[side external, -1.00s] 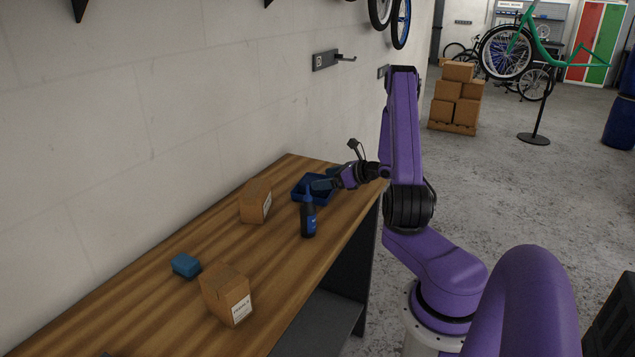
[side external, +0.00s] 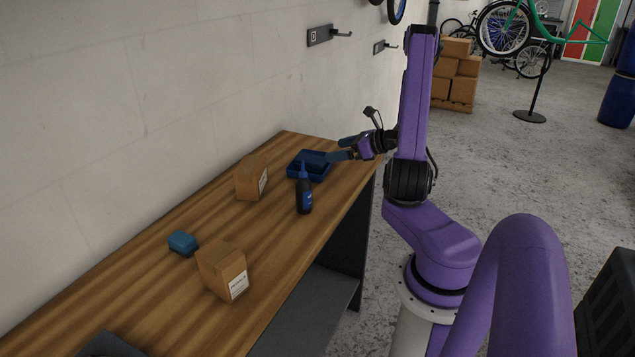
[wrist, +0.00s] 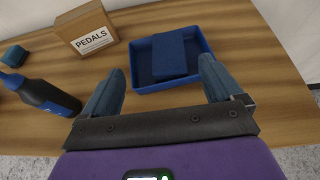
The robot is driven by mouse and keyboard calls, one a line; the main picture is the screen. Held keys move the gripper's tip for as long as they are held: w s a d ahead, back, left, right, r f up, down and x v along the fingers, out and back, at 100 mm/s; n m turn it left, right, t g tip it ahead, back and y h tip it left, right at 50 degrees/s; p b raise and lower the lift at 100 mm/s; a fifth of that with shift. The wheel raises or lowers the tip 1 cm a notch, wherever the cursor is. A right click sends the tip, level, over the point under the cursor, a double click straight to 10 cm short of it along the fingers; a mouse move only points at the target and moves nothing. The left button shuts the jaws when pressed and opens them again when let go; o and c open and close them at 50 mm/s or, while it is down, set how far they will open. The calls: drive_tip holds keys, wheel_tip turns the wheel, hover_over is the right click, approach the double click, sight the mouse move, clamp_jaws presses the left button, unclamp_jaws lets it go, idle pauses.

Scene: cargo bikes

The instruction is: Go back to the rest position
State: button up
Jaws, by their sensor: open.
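My gripper (side external: 338,155) is open and empty, just right of a blue tray (side external: 296,172) at the far end of the workbench. In the wrist view, the two blue-grey fingers of my gripper (wrist: 162,72) are spread wide, with nothing between them. The tray (wrist: 168,86) lies ahead of the fingers in that view. The fingers look raised above the bench, apart from the tray.
A dark bottle (side external: 304,195) stands near the tray. A cardboard box labelled PEDALS (wrist: 88,32), another box (side external: 222,272) and a small blue block (side external: 183,242) sit on the wooden bench (side external: 150,300).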

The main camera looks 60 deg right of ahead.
drive_tip(key=w+a+r+n+g+y, duration=0.2)
drive_tip(key=w+a+r+n+y, duration=0.15)
drive_tip(key=a, duration=0.45)
drive_tip(key=w+a+r+n+g+y, duration=0.1)
drive_tip(key=w+a+r+n+y, duration=0.1)
drive_tip(key=w+a+r+n, duration=0.4)
drive_tip(key=s+a+f+n+g+y, duration=0.15)
drive_tip(key=a+n+g, duration=0.25)
drive_tip(key=a, duration=0.7)
drive_tip(key=s+a+n+g, duration=0.65)
drive_tip(key=a+n, duration=0.35)
drive_tip(key=a, duration=0.2)
drive_tip(key=s+a+n+h, duration=0.2)
drive_tip(key=s+n+h, duration=0.1)
drive_tip(key=s+n, duration=0.7)
drive_tip(key=s+a+n+h, duration=0.2)
drive_tip(key=s+n+h, duration=0.2)
drive_tip(key=s+n, duration=0.5)
drive_tip(key=n, duration=0.5)
drive_tip(key=shift+s+a+f+n, duration=0.25)
drive_tip(key=shift+s+f+n, duration=0.1)
drive_tip(key=shift+s, duration=0.05)
